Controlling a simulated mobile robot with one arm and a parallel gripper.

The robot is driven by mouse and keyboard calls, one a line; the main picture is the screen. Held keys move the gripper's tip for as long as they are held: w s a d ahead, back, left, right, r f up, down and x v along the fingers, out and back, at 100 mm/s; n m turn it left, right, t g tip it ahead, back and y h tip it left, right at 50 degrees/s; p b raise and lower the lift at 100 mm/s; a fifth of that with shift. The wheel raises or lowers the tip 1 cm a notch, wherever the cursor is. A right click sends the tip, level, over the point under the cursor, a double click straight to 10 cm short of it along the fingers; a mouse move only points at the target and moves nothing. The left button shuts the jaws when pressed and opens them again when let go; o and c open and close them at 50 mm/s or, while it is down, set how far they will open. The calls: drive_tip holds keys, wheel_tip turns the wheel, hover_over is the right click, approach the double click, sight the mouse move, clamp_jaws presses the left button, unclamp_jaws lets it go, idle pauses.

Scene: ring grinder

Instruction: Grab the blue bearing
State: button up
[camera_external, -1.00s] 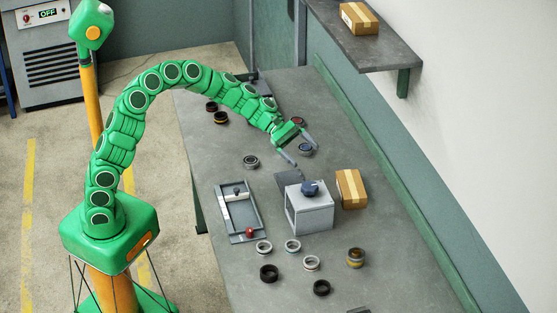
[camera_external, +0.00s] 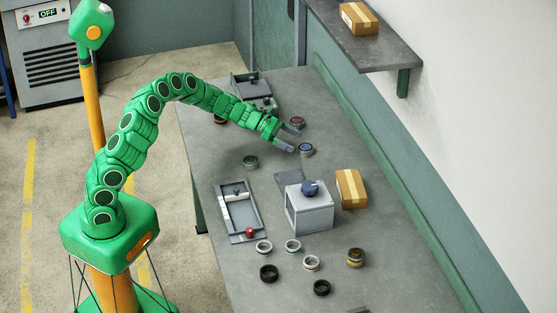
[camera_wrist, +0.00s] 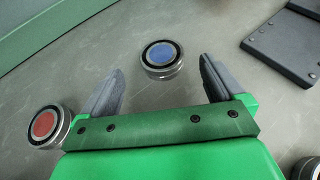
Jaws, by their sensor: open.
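The blue bearing (camera_external: 306,149), a silver ring with a blue centre, lies flat on the grey table. In the wrist view the blue bearing (camera_wrist: 162,58) is ahead of my gripper (camera_wrist: 160,85), between the lines of its two grey fingers and a little beyond their tips. My gripper (camera_external: 294,137) is open and empty, low over the table. No finger visibly touches the blue bearing.
A red-centred bearing (camera_wrist: 47,125) lies left of my left finger in the wrist view and also shows in the external view (camera_external: 297,122). A dark plate (camera_wrist: 290,45) lies to the right. A grey box with a blue knob (camera_external: 310,207) and a cardboard box (camera_external: 351,188) stand nearer the camera.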

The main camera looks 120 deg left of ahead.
sight(303, 147)
drive_tip(key=x, duration=0.3)
drive_tip(key=shift+w+d+f, duration=0.1)
drive_tip(key=shift+f, duration=0.1)
drive_tip(key=shift+x, duration=0.8)
drive_tip(key=shift+r, duration=0.1)
drive_tip(key=c, duration=1.3)
drive_tip(key=shift+r, duration=0.1)
